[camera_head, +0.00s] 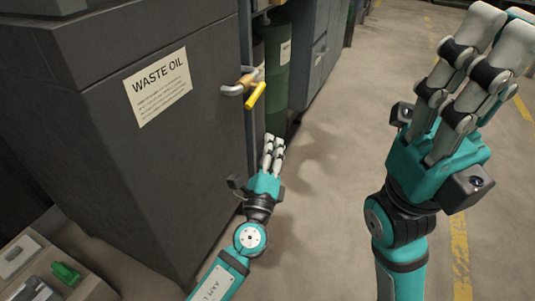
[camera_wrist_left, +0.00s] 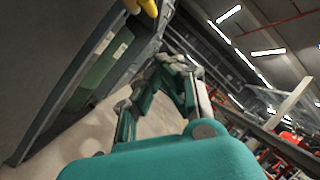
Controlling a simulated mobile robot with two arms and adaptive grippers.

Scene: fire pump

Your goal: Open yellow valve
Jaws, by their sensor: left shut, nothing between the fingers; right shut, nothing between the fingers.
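The yellow valve handle (camera_head: 256,95) sticks out beside a metal fitting (camera_head: 240,84) near the right edge of the waste oil container. A yellow piece, likely the same handle, shows at the top of the left wrist view (camera_wrist_left: 149,7). My left gripper (camera_head: 273,146) is shut and empty, below the handle and apart from it. Its fingers also show in the left wrist view (camera_wrist_left: 175,75). My right gripper (camera_head: 490,40) is raised at the right of the head view, shut and empty, far from the valve.
The dark container (camera_head: 130,140) labelled WASTE OIL fills the left. A green drum (camera_head: 277,75) and grey cabinets (camera_head: 318,50) stand behind it. A box with a green item (camera_head: 65,272) is at the lower left. The floor (camera_head: 325,190) between my arms is clear.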

